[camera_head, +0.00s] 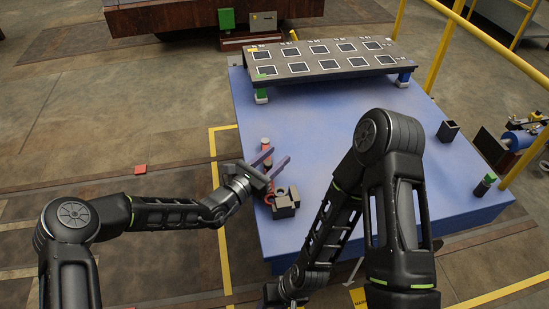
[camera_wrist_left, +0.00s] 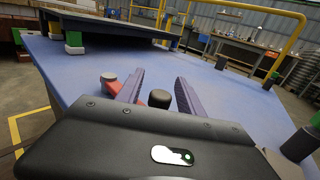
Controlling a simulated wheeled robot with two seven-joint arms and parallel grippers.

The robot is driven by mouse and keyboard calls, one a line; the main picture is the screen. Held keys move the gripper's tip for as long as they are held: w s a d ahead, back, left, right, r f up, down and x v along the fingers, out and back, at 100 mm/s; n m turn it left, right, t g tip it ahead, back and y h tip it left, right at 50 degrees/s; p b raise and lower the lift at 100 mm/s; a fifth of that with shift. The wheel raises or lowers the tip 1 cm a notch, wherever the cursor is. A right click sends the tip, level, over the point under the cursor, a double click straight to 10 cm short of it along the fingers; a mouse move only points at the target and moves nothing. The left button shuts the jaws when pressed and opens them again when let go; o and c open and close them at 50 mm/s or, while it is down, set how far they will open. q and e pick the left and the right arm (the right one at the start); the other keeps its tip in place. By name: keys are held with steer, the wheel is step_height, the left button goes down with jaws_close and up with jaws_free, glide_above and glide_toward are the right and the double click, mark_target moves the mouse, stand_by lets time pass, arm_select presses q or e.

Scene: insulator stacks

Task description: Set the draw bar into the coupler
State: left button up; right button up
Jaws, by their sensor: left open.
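My left gripper (camera_head: 275,162) is open over the left part of the blue table, its two purple fingers pointing away. Between and beneath the fingers lie red parts (camera_wrist_left: 115,86); one has a pale round cap (camera_head: 265,142). A dark round-topped piece (camera_wrist_left: 186,96) shows between the fingers in the left wrist view. A dark block (camera_head: 286,203) with reddish rings sits just nearer than the gripper. I cannot tell which of these is the draw bar or the coupler. My right gripper is at the bottom edge of the head view, its fingers not visible.
The blue table (camera_head: 340,160) is mostly clear in the middle. A dark raised rack (camera_head: 318,60) with square outlines stands at its back. A black open box (camera_head: 447,131) and a dark green-banded cylinder (camera_head: 485,184) stand at the right. Yellow rails (camera_head: 480,40) border that side.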

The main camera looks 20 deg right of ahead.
mark_target(265, 166)
arm_select(q)
steer(key=shift+a, duration=0.1)
steer(key=p+v, duration=0.2)
steer(key=v, duration=0.4)
steer(key=shift+s+a, duration=0.25)
steer(key=shift+a, duration=0.05)
steer(key=shift+s+a, duration=0.3)
steer(key=shift+a, duration=0.05)
arm_select(e)
steer(key=shift+s+a+r, duration=0.15)
steer(key=shift+r, duration=0.8)
steer(key=shift+c, duration=0.4)
